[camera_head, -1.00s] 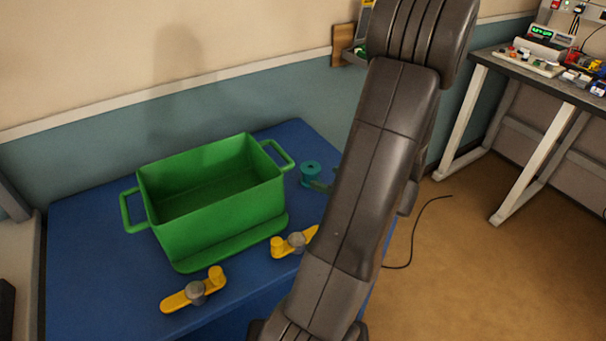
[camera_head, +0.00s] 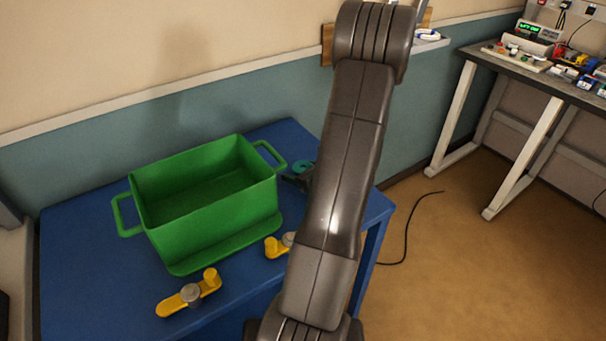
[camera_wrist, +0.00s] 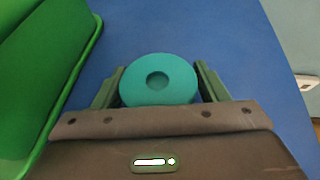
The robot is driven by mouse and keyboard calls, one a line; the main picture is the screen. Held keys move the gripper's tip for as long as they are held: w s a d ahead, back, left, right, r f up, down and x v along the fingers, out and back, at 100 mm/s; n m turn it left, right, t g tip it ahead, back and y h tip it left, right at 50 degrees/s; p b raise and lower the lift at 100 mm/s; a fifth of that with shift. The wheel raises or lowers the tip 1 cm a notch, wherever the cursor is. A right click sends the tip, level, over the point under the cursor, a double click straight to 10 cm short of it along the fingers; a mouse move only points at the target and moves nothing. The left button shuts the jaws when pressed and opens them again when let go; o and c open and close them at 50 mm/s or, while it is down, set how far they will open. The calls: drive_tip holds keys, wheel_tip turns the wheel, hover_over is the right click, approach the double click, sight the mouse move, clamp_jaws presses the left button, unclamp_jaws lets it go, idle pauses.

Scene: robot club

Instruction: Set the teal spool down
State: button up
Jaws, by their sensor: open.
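The teal spool (camera_wrist: 176,90) is round with a centre hole. In the wrist view it sits between the two fingers of my gripper (camera_wrist: 159,68), with blue table around it. My gripper is open, one finger close on each side of the spool; I cannot tell whether either touches. In the head view the spool (camera_head: 301,165) appears to stand on the blue table (camera_head: 85,225), right of the green crate. My arm partly hides it there, and a dark finger shows in front of it.
The green crate (camera_head: 215,222) with side handles stands close to the spool's left. Two yellow pieces with grey knobs lie in front of it, one at the front (camera_head: 170,306) and one partly behind my arm (camera_head: 273,248). A workbench (camera_head: 540,80) stands at the right.

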drive_tip(key=c, duration=1.3)
drive_tip(key=shift+r, duration=0.15)
